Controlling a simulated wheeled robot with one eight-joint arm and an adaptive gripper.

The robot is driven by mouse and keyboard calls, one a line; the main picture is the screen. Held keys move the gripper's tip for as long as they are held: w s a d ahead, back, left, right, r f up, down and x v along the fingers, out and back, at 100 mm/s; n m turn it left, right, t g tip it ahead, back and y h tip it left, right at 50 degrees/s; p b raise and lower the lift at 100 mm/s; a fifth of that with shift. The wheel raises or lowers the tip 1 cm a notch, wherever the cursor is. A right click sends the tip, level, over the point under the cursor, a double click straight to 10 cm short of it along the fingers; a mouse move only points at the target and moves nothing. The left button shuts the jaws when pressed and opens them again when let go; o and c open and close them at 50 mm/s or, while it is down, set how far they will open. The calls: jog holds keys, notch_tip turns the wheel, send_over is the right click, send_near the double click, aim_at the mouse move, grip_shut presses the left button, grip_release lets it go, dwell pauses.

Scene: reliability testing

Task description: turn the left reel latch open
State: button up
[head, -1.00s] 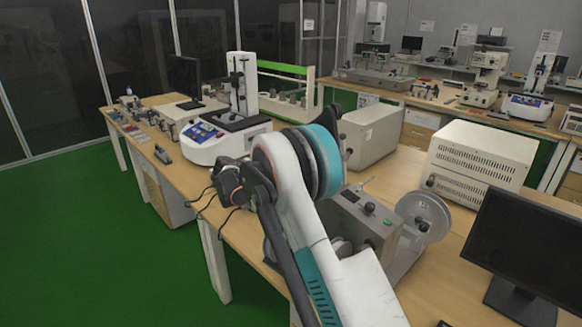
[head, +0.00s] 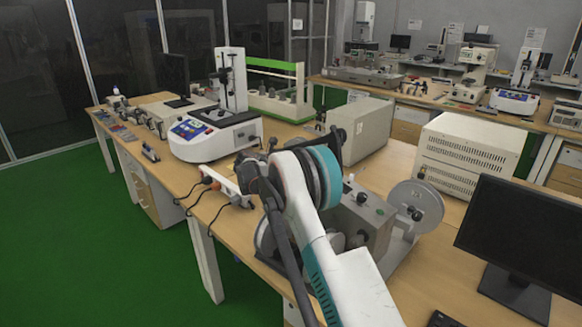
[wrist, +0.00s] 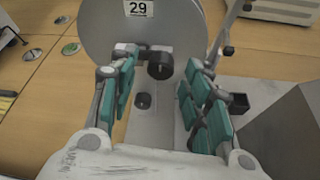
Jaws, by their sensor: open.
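The left reel (wrist: 105,35) is a grey disc with a "29" label and fills the top of the wrist view. Its latch (wrist: 160,66) is a dark cylindrical knob at the reel's hub, joined to a short dark bar on its left. My gripper (wrist: 158,80) is open, with its teal-padded fingers on either side of the latch. Whether either finger touches it I cannot tell. In the head view, the left reel (head: 266,240) is mostly hidden behind my arm, and my gripper is hidden too.
The grey reel machine (head: 368,222) has another reel (head: 414,207) on its right side. A monitor (head: 520,240) stands at the right. A white power strip (head: 222,180) with cables lies by the table's left edge, near a white tester (head: 212,135).

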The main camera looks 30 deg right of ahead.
jog(key=shift+w+d+f, duration=0.1)
jog(key=shift+d, duration=0.1)
grip_shut()
dwell(0.4)
jog(key=m+t, duration=0.1)
jog(key=m, duration=0.1)
jog(key=m+t+b, duration=0.1)
jog(key=m+t, duration=0.1)
jog(key=m, duration=0.1)
jog(key=m+t, duration=0.2)
jog(key=m, duration=0.1)
jog(key=shift+s+f, duration=0.25)
jog(key=shift+s, duration=0.05)
jog(key=shift+m, duration=0.4)
jog(key=shift+d, duration=0.1)
dwell(0.3)
